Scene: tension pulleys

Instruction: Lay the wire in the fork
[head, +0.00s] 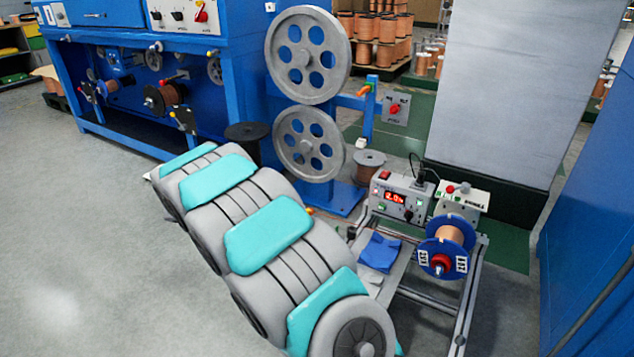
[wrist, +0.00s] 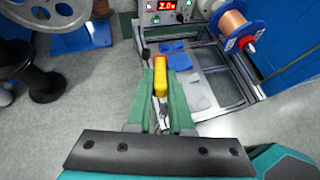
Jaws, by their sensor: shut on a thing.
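In the wrist view, my gripper (wrist: 161,85) has its green fingers shut on a small yellow piece with a red-orange top (wrist: 160,76). In the head view my own arm hides the gripper. Copper wire is wound on a blue-flanged spool (head: 450,236) on the rack at right; it also shows in the wrist view (wrist: 232,24). I cannot identify the fork for certain in either view.
Two grey pulley wheels (head: 308,55) stand one above the other on a blue stand. A control box with a red display (head: 396,198) sits on the metal rack (head: 468,290), with blue cloths (head: 380,252) beside it. A dark reel (head: 369,166) stands behind. Open floor lies left.

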